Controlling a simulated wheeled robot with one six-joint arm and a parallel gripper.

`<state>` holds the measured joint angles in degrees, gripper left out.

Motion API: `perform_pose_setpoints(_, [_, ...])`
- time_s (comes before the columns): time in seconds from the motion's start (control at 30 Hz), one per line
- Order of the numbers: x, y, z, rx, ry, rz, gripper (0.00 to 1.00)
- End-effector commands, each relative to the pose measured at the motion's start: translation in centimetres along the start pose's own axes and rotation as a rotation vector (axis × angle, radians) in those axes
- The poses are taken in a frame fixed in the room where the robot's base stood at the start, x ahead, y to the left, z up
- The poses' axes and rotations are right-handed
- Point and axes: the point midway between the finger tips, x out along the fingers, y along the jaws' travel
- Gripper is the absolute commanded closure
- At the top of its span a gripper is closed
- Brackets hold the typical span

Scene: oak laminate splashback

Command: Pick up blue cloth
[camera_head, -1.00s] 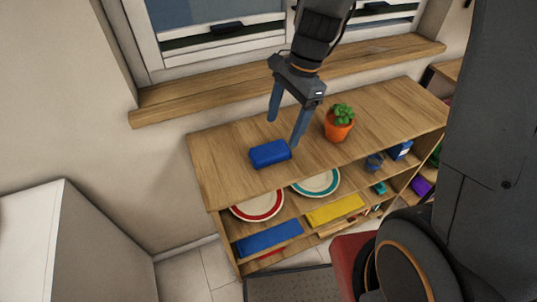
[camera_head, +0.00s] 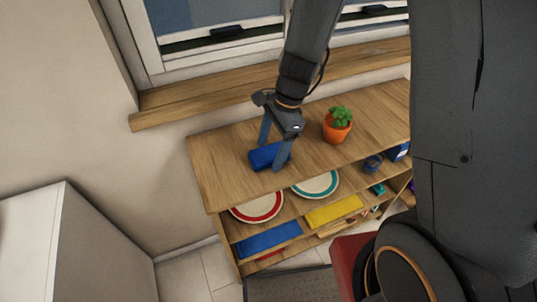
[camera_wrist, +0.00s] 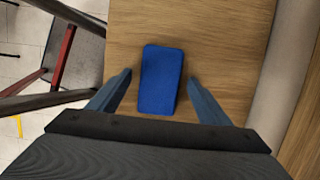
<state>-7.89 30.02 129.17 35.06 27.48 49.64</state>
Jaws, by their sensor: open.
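A folded blue cloth (camera_head: 262,155) lies on the wooden top of the shelf unit, near its left end. My gripper (camera_head: 271,157) is open and points down over it, with one finger at the far side and one at the near side. In the wrist view the blue cloth (camera_wrist: 160,80) lies between the two spread fingertips of my gripper (camera_wrist: 160,77), with a gap on each side. In the head view the near finger hides part of the cloth's right end. I cannot tell exactly how high the fingertips are above the top.
An orange pot with a green plant (camera_head: 337,128) stands on the top, right of my gripper. Plates (camera_head: 257,206), a flat blue item (camera_head: 268,240) and a flat yellow item (camera_head: 334,210) sit on the shelves below. The window sill (camera_head: 200,97) runs behind. The top's left end is clear.

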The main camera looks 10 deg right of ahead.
Motion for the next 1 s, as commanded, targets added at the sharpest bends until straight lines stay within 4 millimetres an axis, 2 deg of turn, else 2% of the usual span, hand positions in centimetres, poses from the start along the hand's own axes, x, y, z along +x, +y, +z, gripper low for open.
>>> perform_pose_setpoints(0.17, [0.0, 0.0, 0.0, 0.000, 0.000, 0.000, 0.28])
perform_pose_setpoints(0.43, [0.0, 0.0, 0.0, 0.000, 0.000, 0.000, 0.72])
perform_pose_setpoints(0.77, [-0.3, -0.1, 0.1, -0.001, 0.000, -0.001, 0.73])
perform_pose_setpoints(1.0, [-2.4, -0.1, 0.6, -0.002, 0.001, -0.004, 0.73])
